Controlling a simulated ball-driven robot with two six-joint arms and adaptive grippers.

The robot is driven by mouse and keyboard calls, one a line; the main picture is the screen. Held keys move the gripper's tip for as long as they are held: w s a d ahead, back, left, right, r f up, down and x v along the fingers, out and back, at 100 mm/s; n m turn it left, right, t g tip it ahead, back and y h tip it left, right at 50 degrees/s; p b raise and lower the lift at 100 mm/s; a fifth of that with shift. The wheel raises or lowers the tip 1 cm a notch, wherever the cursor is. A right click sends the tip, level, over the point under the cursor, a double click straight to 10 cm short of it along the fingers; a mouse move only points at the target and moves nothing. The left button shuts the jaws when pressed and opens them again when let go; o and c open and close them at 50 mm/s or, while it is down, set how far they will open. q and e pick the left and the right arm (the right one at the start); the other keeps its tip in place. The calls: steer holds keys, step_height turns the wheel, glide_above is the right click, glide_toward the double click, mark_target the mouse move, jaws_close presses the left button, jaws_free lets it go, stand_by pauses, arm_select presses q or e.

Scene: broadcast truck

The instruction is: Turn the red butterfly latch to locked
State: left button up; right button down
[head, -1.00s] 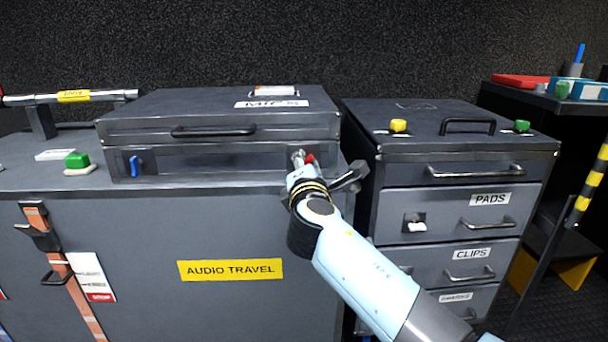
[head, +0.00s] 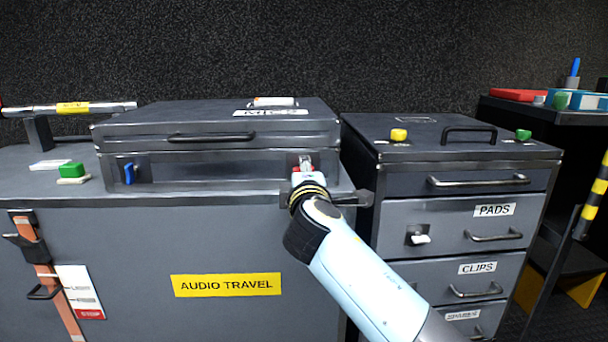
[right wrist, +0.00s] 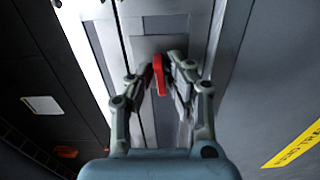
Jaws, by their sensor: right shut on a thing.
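The red butterfly latch (right wrist: 159,75) sits on the front right of the mic case (head: 222,170). In the right wrist view it stands nearly upright between the fingers. In the head view only small red bits of it (head: 296,169) show past the gripper, and the rest is hidden. My right gripper (head: 304,168) is at the latch, and its fingers (right wrist: 164,73) are shut on it. A blue latch (head: 129,174) on the case's front left stands upright. My left gripper is not in view.
The case stands on a grey trunk marked AUDIO TRAVEL (head: 226,285). A drawer cabinet (head: 455,200) stands close to the right of my arm. A green block (head: 72,170) lies on the trunk at the left. A striped yellow-black bar (head: 594,197) is at the far right.

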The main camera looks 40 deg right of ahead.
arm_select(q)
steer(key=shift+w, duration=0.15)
arm_select(e)
steer(key=shift+f, duration=0.2)
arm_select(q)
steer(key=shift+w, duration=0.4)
arm_select(e)
steer(key=c, duration=1.5)
jaws_free()
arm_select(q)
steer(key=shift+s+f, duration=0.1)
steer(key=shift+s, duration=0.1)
arm_select(e)
steer(key=shift+o, duration=0.3)
steer(key=shift+r, duration=0.1)
steer(key=v, duration=0.7)
steer(key=shift+s, duration=0.3)
